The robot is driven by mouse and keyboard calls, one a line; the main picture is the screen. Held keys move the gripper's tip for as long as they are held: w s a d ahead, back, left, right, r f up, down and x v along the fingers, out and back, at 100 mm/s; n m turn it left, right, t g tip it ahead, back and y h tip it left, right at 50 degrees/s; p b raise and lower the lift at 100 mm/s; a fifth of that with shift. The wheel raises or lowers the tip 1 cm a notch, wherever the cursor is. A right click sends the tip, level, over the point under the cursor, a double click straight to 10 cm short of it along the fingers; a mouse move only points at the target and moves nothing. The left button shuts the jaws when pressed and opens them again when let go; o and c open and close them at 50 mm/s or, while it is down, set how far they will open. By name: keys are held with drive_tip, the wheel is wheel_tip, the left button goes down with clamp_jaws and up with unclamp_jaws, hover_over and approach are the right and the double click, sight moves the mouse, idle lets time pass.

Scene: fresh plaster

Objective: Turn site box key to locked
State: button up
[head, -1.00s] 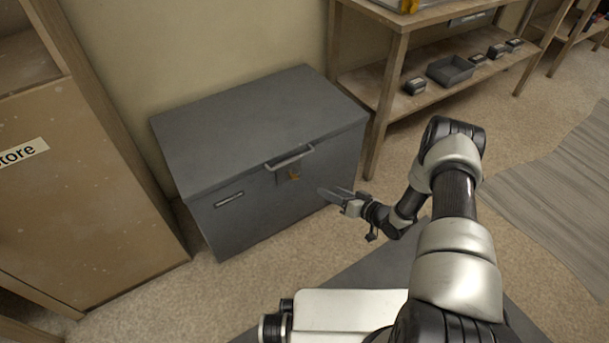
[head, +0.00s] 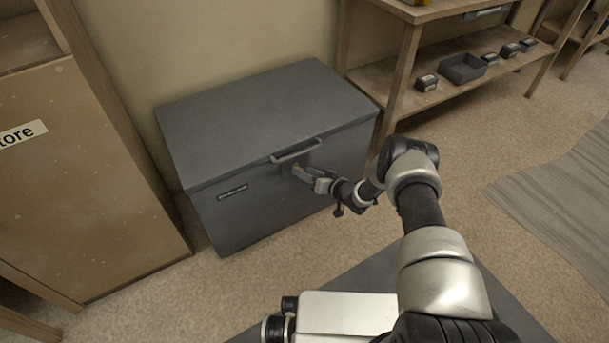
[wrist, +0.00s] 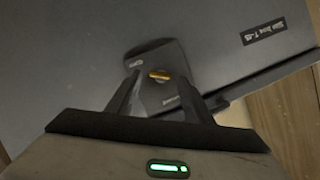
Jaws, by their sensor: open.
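The grey site box (head: 245,215) stands against the wall with its lid closed. In the wrist view its dark lock plate (wrist: 155,58) carries the small brass-coloured key (wrist: 160,75), which lies roughly crosswise in that picture. Small pale markings on the plate are too small to read. My gripper (wrist: 158,82) is open, with one finger on each side of the key and visible gaps between. In the head view my gripper (head: 299,172) is at the box front just below the lid handle (head: 296,151) and hides the key.
A wooden cabinet (head: 85,190) stands left of the box. A wooden shelf unit (head: 400,75) is to the right, with a grey tray (head: 462,68) and several small boxes on its lower shelf. The floor (head: 450,140) at right is open, with a grey striped mat (head: 560,185).

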drive_tip(key=shift+w+a+f, duration=0.2)
drive_tip(key=shift+w+a, duration=0.15)
drive_tip(key=c, duration=1)
drive_tip(key=shift+c, duration=0.2)
drive_tip(key=shift+r, duration=0.1)
drive_tip(key=shift+s+a+f+n+t+h, duration=0.25)
drive_tip(key=shift+n+t+h, duration=0.95)
drive_tip(key=shift+n, duration=1.7)
drive_tip(key=shift+s+a+n+t+h, duration=0.3)
drive_tip(key=shift+n+t+h, duration=0.9)
drive_tip(key=shift+n, duration=1.7)
drive_tip(key=shift+s+a+f+n+t+h, duration=0.25)
drive_tip(key=shift+n+t+h, duration=0.9)
drive_tip(key=shift+n, duration=1.75)
drive_tip(key=shift+w+a+r+t, duration=0.1)
drive_tip(key=shift+w+r+t, duration=0.05)
drive_tip(key=shift+t, duration=0.2)
